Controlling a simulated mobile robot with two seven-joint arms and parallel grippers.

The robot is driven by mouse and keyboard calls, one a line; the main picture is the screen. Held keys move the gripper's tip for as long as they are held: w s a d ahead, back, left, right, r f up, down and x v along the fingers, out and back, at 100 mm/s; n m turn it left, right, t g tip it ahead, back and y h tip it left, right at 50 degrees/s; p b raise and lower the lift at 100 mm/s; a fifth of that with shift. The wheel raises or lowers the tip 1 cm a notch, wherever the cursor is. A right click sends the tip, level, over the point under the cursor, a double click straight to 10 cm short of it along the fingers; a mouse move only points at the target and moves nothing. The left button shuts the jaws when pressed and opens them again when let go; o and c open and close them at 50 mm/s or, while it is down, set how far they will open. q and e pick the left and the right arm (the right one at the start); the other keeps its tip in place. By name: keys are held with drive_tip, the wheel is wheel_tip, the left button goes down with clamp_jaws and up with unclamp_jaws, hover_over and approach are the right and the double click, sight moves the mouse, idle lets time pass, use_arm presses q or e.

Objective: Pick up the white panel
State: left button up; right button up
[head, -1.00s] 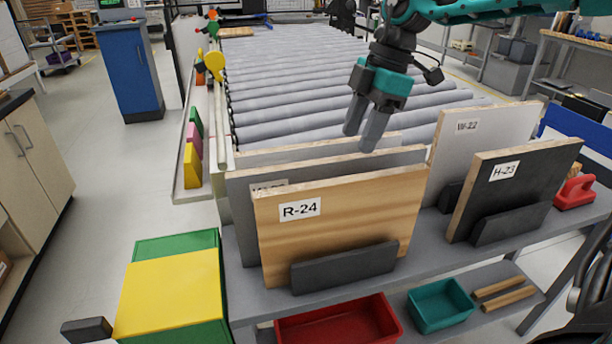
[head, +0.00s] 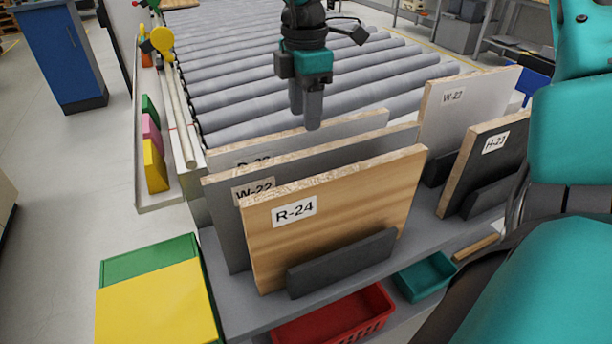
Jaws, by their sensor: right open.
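A pale, whitish panel (head: 465,110) labelled W-22 stands upright in the back right of the rack. At the left, a light panel (head: 345,132) with a partly hidden label stands at the back of a row. In front of it is a grey panel (head: 222,222) whose label also reads W-22, and then the wood-grain panel (head: 340,215) labelled R-24. My right gripper (head: 306,118) is open and empty, fingers pointing down, at the back-left panel's top edge in the picture; I see no contact. My left gripper is out of view.
A dark panel (head: 485,160) labelled H-23 stands at right. Behind the rack runs a roller conveyor (head: 240,85). A red bin (head: 335,318) and a teal bin (head: 425,278) sit below. A yellow-and-green box (head: 155,300) is at front left. My teal arm covers the right side.

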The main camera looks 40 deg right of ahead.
drive_tip(key=f, duration=0.5)
drive_tip(key=shift+d+f+p, duration=0.1)
drive_tip(key=shift+d+p, duration=0.1)
drive_tip(key=shift+p, duration=0.1)
clamp_jaws()
idle(1.1)
drive_tip(key=shift+w, duration=0.15)
